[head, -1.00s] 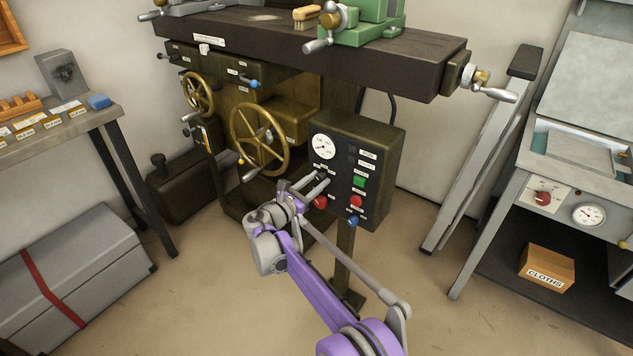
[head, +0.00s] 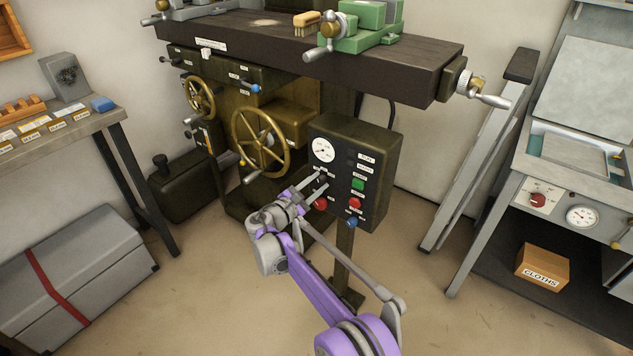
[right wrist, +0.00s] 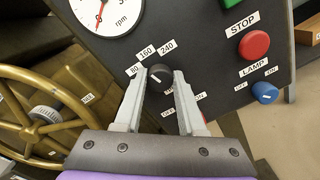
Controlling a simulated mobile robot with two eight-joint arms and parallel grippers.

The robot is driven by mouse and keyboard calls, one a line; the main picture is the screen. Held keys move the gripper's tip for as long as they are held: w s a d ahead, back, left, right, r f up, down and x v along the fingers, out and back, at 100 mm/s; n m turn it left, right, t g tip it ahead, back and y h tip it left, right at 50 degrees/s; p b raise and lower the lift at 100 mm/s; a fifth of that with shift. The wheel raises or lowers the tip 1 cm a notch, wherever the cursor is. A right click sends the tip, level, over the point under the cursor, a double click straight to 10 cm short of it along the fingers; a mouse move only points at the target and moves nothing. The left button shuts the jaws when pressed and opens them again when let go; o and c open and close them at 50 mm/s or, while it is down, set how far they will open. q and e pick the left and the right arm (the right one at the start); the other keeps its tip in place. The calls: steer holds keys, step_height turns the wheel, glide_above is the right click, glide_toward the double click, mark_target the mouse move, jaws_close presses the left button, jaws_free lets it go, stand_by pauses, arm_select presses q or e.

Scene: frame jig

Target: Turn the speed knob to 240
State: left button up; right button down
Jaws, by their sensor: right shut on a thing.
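The black speed knob (right wrist: 160,77) sits on the dark control panel (right wrist: 207,45), below the 80, 160 and 240 labels. A pale pointer mark shows on it, but I cannot tell exactly which label it faces. My right gripper (right wrist: 159,82) has its two grey fingers on either side of the knob, shut on it. In the head view the right gripper (head: 321,181) reaches the panel's left side, below the white dial; its fingers mostly hide the knob there. The rpm dial (right wrist: 103,12) has a red needle. My left gripper is not in view.
Right of the knob are a red STOP button (right wrist: 254,44) and a blue lamp knob (right wrist: 265,92). A brass handwheel (head: 260,142) stands close left of the panel. The machine table (head: 400,65) overhangs above. The floor in front is clear.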

steer(key=m+p, duration=0.2)
steer(key=m, duration=0.4)
steer(key=shift+r, duration=0.1)
steer(key=m+p, duration=0.1)
steer(key=m, duration=0.4)
steer(key=shift+m+y+p, duration=0.3)
steer(key=shift+p, duration=0.05)
stand_by(0.4)
steer(key=c, duration=0.5)
jaws_free()
steer(key=shift+s, duration=0.15)
steer(key=p+v, duration=0.1)
steer(key=v, duration=0.9)
steer(key=shift+s+a, duration=0.15)
steer(key=shift+s, duration=0.15)
